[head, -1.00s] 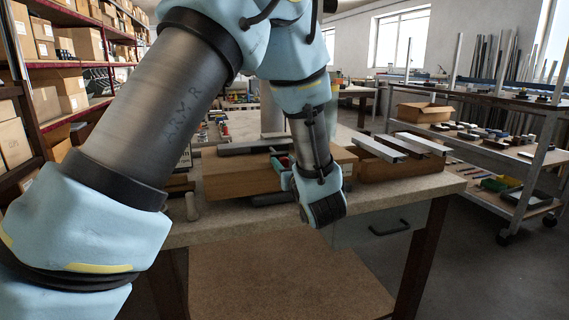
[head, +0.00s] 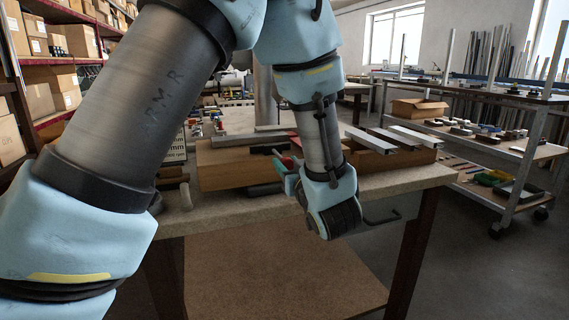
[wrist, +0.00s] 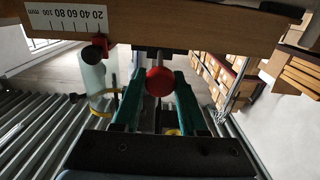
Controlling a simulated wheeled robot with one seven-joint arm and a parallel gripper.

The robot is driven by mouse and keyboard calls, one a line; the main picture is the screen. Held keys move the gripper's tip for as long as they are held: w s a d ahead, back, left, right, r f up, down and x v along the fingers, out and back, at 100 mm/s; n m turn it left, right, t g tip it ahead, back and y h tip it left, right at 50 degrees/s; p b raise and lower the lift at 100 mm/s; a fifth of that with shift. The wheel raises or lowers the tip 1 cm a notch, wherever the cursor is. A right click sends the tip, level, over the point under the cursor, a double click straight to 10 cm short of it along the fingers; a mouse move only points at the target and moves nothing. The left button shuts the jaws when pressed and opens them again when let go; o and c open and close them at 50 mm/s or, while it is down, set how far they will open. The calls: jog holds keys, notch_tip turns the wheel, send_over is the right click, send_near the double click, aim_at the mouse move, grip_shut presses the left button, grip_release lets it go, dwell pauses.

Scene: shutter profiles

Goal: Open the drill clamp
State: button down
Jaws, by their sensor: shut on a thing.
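My gripper (wrist: 159,77) has two green fingers, one on each side of a round red knob (wrist: 160,83). The fingers are shut on this knob, which sits on a dark stem below the wooden beam (wrist: 200,22) in the wrist view. The knob seems to belong to the drill clamp; the rest of the clamp is hard to make out. In the head view my gripper (head: 287,176) is at the front of the wooden block (head: 232,167) on the bench, mostly hidden by my wrist. A bit of red (head: 296,146) shows just above it.
A white millimetre scale (wrist: 85,18) and a smaller red-and-black knob (wrist: 97,47) are at the left in the wrist view. Light metal profiles (head: 371,140) lie on wood at the bench's right. A trolley (head: 510,190) stands to the right, with open floor before it.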

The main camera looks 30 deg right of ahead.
jog(key=shift+s+f, duration=0.1)
jog(key=shift+s, duration=0.1)
jog(key=c, duration=0.8)
grip_release()
jog(key=shift+s, duration=0.1)
jog(key=o, duration=0.3)
jog(key=s, duration=0.3)
jog(key=s+a+b, duration=0.1)
jog(key=s, duration=0.3)
jog(key=s+b, duration=0.1)
jog(key=s, duration=0.2)
jog(key=shift+s+a, duration=0.2)
jog(key=shift+s, duration=0.1)
jog(key=shift+s, duration=0.1)
